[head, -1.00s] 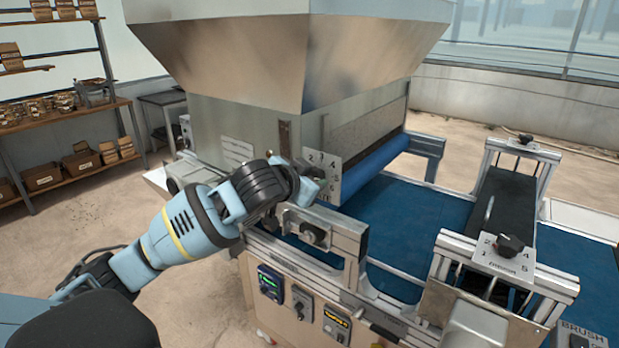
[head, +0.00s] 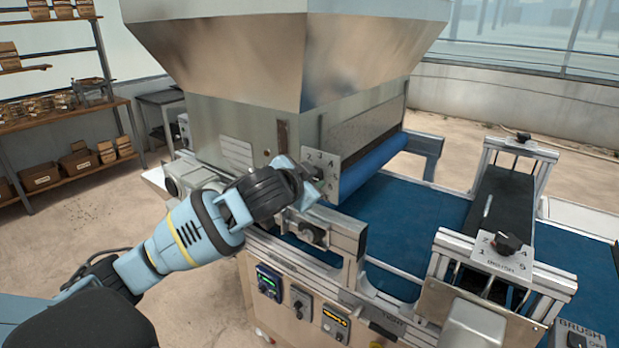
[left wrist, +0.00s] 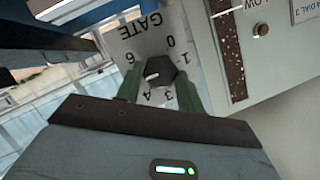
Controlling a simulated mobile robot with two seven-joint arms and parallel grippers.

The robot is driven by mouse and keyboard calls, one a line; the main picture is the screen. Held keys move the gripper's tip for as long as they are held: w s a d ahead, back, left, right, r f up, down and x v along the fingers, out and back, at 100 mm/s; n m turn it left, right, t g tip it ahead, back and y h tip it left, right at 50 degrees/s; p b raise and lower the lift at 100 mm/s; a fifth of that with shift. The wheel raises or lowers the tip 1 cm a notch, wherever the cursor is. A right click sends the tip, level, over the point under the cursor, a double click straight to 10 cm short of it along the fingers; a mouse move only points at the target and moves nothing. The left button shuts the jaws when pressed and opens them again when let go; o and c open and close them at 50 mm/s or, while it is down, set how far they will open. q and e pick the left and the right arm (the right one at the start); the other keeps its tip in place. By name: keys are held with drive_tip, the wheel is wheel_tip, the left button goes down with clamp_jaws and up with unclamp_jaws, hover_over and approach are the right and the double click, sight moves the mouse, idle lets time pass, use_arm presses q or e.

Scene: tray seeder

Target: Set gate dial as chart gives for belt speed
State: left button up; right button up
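The gate dial's knob (left wrist: 160,74) is dark and sits on a pale plate (left wrist: 145,38) marked GATE, upside down in the left wrist view. Numbers 0, 1, 3, 4 and 6 show around it; others are hidden by the fingers. A white mark shows on the knob's left part; its exact setting is unclear. My left gripper (left wrist: 160,82) has one green finger on each side of the knob, seemingly with narrow gaps. In the head view the gate plate (head: 326,160) stands beyond my left gripper (head: 312,183). A label (head: 237,152) on the hopper is unreadable here.
A brush dial (head: 507,243) stands at the right. A metal rail (head: 325,228) runs below my gripper. A sight window (left wrist: 229,50) and a partly cut-off printed notice (left wrist: 304,12) are near the dial.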

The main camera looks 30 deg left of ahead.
use_arm(q)
drive_tip(key=o, duration=0.4)
drive_tip(key=shift+o, duration=0.2)
drive_tip(key=shift+s, duration=0.1)
drive_tip(key=v, duration=0.7)
drive_tip(key=shift+s, duration=0.3)
drive_tip(key=shift+d, duration=0.1)
drive_tip(key=s+d+f+g+h, duration=0.1)
drive_tip(key=s+d+f, duration=0.15)
drive_tip(key=f, duration=0.65)
drive_tip(key=s+d+f+g+h, duration=0.1)
drive_tip(key=s+d+f+h, duration=0.15)
drive_tip(key=f, duration=0.75)
drive_tip(key=s+d+f+g+h, duration=0.1)
drive_tip(key=d+f, duration=0.3)
drive_tip(key=f, duration=0.5)
drive_tip(key=s+d+f+n, duration=0.1)
drive_tip(key=s+d+f, duration=0.1)
drive_tip(key=s+f, duration=0.6)
drive_tip(key=s+d+f+n+g, duration=0.1)
drive_tip(key=s+d+f+n, duration=0.1)
drive_tip(key=s+f, duration=0.7)
drive_tip(key=s, duration=0.4)
drive_tip(key=shift+s+f+y, duration=0.25)
drive_tip(key=shift+s+y, duration=0.1)
